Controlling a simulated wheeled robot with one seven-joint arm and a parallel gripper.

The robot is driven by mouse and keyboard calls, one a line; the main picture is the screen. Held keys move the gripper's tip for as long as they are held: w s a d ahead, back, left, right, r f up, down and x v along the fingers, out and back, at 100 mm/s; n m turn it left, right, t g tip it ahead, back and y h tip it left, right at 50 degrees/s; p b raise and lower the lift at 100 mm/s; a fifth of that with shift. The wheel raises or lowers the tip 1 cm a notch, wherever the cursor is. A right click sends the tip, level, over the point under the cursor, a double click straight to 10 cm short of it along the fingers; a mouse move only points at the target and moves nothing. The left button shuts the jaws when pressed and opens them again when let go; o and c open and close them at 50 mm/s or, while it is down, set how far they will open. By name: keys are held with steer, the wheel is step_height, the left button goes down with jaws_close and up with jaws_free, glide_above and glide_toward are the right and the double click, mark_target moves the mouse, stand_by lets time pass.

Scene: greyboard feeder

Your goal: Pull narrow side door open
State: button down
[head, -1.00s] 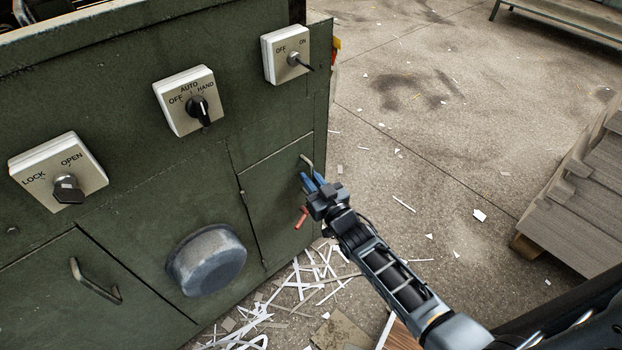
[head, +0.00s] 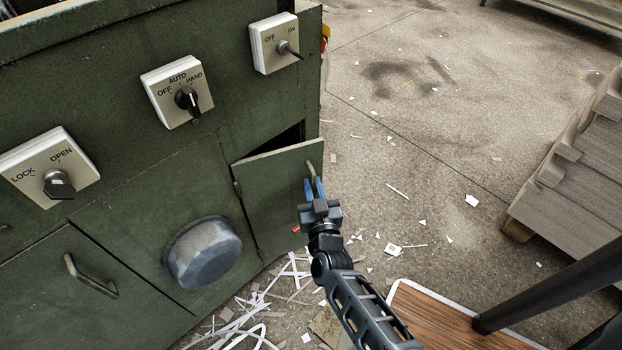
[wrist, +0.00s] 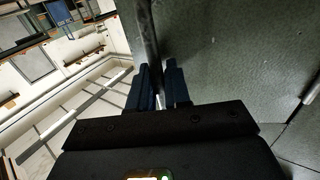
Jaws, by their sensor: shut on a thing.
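The narrow side door (head: 275,205) is a green panel at the right end of the green machine's front. It stands partly open, swung out on its left edge, with a dark gap above it. Its metal bar handle (head: 310,172) is near the right edge. My gripper (head: 315,188) has blue fingers and is shut on this handle. In the wrist view the fingers (wrist: 158,82) close around the handle bar (wrist: 148,35), with the green door face to the right. The fingertips partly hide the lower part of the handle.
A round grey knob-like cover (head: 202,252) sticks out left of the door. Another door with a handle (head: 88,278) is further left. Switch boxes (head: 178,92) sit above. Paper strips (head: 235,325) litter the floor. A pallet-like wooden stack (head: 575,185) stands right; open floor lies between.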

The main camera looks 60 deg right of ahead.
steer(key=shift+s+a+m+g+h, duration=0.35)
steer(key=shift+m+g+h, duration=0.05)
steer(key=shift+g, duration=0.1)
steer(key=s+a+m+g+h+b, duration=0.2)
steer(key=a+g, duration=0.4)
steer(key=a, duration=0.3)
steer(key=shift+s+m+g+h, duration=0.4)
steer(key=shift+s+m+h, duration=0.3)
steer(key=shift+m, duration=0.7)
steer(key=c, duration=1.3)
jaws_free()
steer(key=shift+a, duration=0.1)
steer(key=shift+v, duration=3.85)
steer(key=shift+r, duration=0.1)
